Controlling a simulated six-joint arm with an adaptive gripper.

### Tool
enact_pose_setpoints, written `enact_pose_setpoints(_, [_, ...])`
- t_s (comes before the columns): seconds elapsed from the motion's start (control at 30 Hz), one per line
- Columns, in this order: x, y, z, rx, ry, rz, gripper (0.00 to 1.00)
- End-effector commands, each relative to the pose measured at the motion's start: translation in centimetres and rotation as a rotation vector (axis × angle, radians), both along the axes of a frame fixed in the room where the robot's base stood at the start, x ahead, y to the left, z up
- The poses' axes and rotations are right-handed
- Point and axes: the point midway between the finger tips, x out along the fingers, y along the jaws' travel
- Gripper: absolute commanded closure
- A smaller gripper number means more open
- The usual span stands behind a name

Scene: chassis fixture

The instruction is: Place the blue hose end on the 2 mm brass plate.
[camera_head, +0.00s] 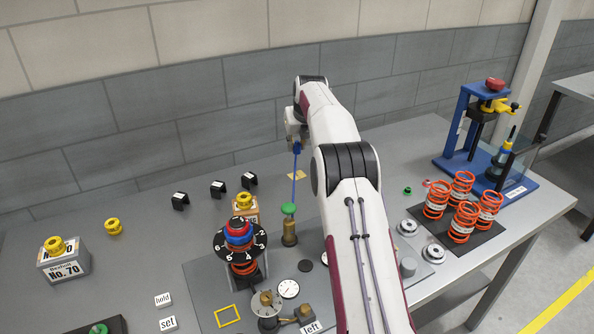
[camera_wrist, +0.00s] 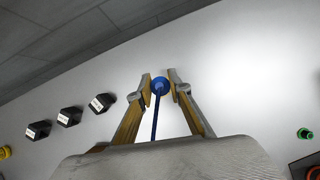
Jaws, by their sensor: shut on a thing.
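The blue hose end (camera_head: 297,147) is held up in the air by my gripper (camera_head: 296,138). In the wrist view the blue hose end (camera_wrist: 159,85) sits between the two fingertips of my gripper (camera_wrist: 160,80), which is shut on it. A thin blue hose (camera_head: 294,180) runs down from it to a green collar (camera_head: 289,208) on a brass post (camera_head: 289,232). A small flat yellowish plate (camera_head: 296,175) lies on the table, just right of the hose in the head view. It looks like the brass plate, but its marking is too small to read.
Several black clips (camera_head: 217,188) lie left of the hose. A dial stack (camera_head: 240,240) stands left of the brass post. Orange springs (camera_head: 462,187) and a blue press (camera_head: 475,120) stand at the right. The table around the plate is mostly clear.

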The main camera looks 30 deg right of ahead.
Motion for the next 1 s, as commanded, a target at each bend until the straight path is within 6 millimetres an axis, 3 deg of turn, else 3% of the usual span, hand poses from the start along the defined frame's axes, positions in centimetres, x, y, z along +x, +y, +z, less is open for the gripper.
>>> enact_pose_setpoints(0.33, [0.0,0.0,-4.4,0.001,0.005,0.000,1.00])
enact_pose_setpoints(0.8, [0.0,0.0,-5.1,0.001,0.003,0.000,1.00])
enact_pose_setpoints(1.0, [0.0,0.0,-6.7,0.001,0.005,0.000,1.00])
